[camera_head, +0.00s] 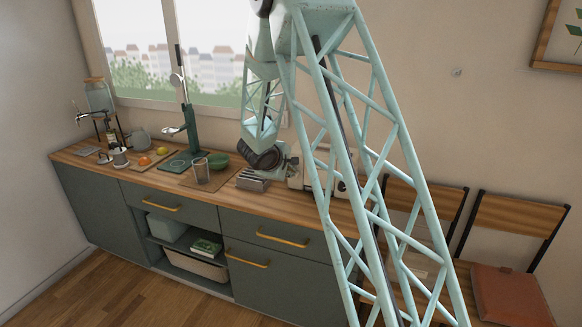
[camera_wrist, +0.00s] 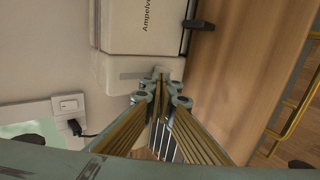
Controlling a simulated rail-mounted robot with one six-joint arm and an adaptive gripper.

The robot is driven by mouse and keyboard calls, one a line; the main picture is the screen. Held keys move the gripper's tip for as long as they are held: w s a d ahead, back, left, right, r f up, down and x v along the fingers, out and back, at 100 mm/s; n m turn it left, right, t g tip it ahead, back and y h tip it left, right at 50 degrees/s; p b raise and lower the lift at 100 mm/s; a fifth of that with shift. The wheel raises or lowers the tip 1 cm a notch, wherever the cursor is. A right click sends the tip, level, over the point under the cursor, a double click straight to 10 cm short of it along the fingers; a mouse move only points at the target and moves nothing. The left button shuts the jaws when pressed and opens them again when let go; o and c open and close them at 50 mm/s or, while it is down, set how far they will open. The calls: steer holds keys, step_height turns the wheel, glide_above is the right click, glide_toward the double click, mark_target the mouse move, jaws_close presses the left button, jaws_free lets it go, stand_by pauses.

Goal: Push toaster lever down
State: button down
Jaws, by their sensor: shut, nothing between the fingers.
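A white appliance (camera_wrist: 145,25) with dark lettering stands close beyond my fingertips. A wall socket with a black plug (camera_wrist: 72,115) is at left. The wooden counter (camera_wrist: 235,75) is bare at right. A glass (camera_head: 202,171) and green bowl (camera_head: 218,161) stand left of the toaster.

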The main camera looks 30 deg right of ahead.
steer(key=shift+r, duration=0.6)
steer(key=shift+s+a, duration=0.1)
steer(key=shift+a, duration=0.05)
steer(key=shift+s+a+r, duration=0.5)
steer(key=shift+s+a, duration=0.3)
steer(key=shift+a, duration=0.1)
steer(key=shift+s+a+r, duration=0.5)
steer(key=shift+s+a, duration=0.25)
steer(key=shift+a, duration=0.15)
steer(key=shift+r, duration=0.1)
